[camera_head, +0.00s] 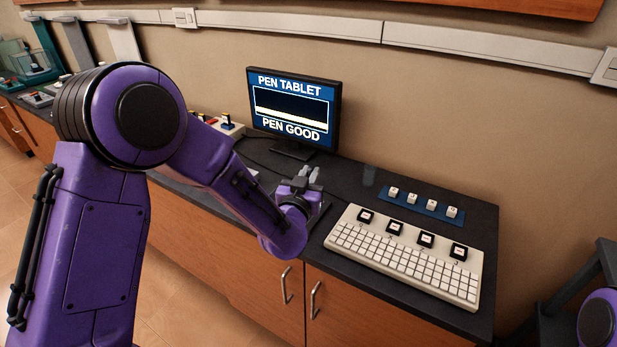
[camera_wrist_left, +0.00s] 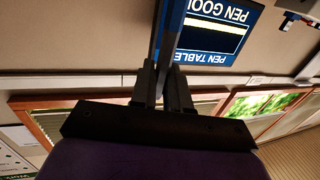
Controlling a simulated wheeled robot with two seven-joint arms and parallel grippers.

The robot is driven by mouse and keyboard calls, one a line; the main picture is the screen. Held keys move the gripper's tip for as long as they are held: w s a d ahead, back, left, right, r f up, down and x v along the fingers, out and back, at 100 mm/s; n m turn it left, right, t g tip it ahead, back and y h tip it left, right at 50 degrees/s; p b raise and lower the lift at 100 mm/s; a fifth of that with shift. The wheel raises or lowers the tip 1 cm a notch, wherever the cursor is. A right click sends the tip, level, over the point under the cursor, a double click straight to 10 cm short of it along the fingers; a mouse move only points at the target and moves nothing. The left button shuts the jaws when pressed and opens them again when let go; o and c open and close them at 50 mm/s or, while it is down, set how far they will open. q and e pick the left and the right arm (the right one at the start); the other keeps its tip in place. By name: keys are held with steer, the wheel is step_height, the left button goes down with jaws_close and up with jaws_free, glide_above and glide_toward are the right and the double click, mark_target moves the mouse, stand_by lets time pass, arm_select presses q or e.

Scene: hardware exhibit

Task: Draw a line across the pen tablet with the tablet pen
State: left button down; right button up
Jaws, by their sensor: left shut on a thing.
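My left gripper (camera_head: 310,172) is over the dark bench, below the monitor, with its fingertips pointing up in the head view. In the left wrist view the left gripper's fingers (camera_wrist_left: 163,85) are shut on a thin dark rod, which looks like the tablet pen (camera_wrist_left: 167,38). The pen's tip is out of frame there. A flat dark slab that looks like the pen tablet (camera_head: 319,215) shows partly beside the gripper; the hand hides most of it. I cannot tell whether the pen touches it. My right gripper is not in view.
The monitor (camera_head: 293,103) reads "PEN TABLET" and "PEN GOOD", with a pale yellow band on its screen. A white keyboard (camera_head: 405,262) and a blue strip with several keycaps (camera_head: 422,205) lie to the right. Cabinet doors are below the bench (camera_head: 470,215).

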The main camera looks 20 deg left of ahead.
arm_select(q)
steer(key=shift+r+p, duration=1.8)
steer(key=shift+r, duration=0.5)
